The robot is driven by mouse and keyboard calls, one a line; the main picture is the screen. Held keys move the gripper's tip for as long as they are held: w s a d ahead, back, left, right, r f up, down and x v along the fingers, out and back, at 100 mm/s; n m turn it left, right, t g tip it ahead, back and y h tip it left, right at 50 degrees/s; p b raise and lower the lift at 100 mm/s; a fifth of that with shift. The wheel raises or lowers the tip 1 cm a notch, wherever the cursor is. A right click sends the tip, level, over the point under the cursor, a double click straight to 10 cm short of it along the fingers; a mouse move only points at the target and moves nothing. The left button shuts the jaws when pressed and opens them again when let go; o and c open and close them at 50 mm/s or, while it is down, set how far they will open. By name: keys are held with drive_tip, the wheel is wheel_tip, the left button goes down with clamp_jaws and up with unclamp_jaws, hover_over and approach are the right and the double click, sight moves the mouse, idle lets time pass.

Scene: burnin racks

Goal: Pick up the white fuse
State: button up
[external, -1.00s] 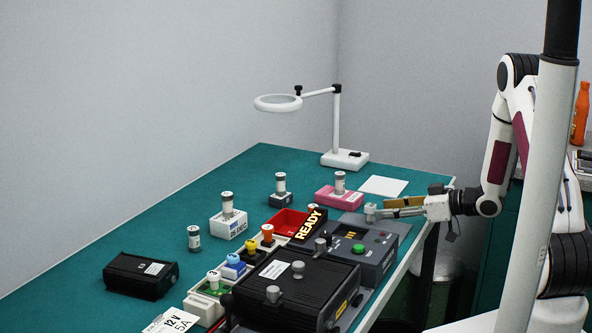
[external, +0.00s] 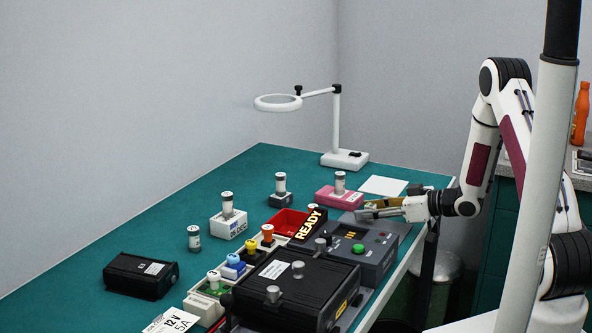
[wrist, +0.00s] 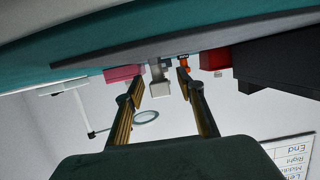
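Several pale, white-bodied cylinders like fuses stand on the bench in the external view: one on a white block (external: 227,204), one on a dark block (external: 280,183), one on a pink block (external: 340,182), one alone (external: 194,238). I cannot tell which is the white fuse. My gripper (external: 372,208) is at the bench's right side, low over the grey console, right of these cylinders. In the wrist view its fingers (wrist: 163,86) are apart. A pale grey, block-ended thing (wrist: 160,88) shows between them; I cannot tell what it is or whether it is touched.
The grey console (external: 385,240) with a green button and the black READY box (external: 310,226) lie close to my gripper. A red tray (external: 287,222), black case (external: 140,274) and magnifier lamp (external: 345,158) also stand here. The bench's back left is clear.

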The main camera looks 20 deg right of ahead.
sight(370, 205)
drive_tip(key=shift+c, duration=0.5)
clamp_jaws()
drive_tip(key=shift+r, duration=0.1)
drive_tip(key=shift+r, duration=4.9)
